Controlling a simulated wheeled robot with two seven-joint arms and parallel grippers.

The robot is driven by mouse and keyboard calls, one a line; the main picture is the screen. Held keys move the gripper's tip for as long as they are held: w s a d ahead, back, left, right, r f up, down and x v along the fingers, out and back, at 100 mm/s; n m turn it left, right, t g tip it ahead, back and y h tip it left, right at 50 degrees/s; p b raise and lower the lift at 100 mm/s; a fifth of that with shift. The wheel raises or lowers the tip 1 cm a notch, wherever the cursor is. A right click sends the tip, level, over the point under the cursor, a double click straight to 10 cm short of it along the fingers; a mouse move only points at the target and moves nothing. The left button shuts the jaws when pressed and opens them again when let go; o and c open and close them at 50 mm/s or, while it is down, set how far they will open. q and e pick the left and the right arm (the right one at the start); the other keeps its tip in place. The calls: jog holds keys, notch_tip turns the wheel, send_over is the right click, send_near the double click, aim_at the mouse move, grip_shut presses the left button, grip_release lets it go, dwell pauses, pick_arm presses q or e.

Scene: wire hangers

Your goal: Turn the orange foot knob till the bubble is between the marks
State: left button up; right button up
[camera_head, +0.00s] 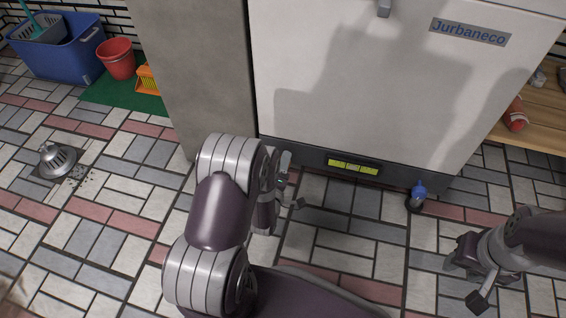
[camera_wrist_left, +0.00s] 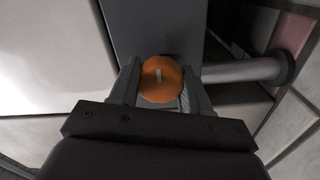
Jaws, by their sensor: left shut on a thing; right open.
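The orange foot knob (camera_wrist_left: 161,80) shows in the left wrist view, with a short pale mark on its face. My left gripper (camera_wrist_left: 160,88) is shut on it, one finger on each side. In the head view my left gripper (camera_head: 284,190) is low at the left front corner of the white appliance (camera_head: 390,75), and the knob is hidden there. The yellow-green level (camera_head: 353,167) sits on the dark base strip; its bubble is too small to read. My right gripper (camera_head: 474,276) is open and empty above the floor at the right.
A blue foot knob (camera_head: 419,190) is under the appliance's right front corner. A grey pillar (camera_head: 195,70) stands close left of the appliance. A wooden shelf (camera_head: 545,115) with a red bottle (camera_head: 515,114) is at the right. A floor drain (camera_head: 58,160) lies far left. The tiled floor in front is clear.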

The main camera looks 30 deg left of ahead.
pick_arm(q)
jog(key=shift+a, duration=0.1)
dwell(0.4)
jog(key=o, duration=1.1)
jog(key=shift+c, duration=0.2)
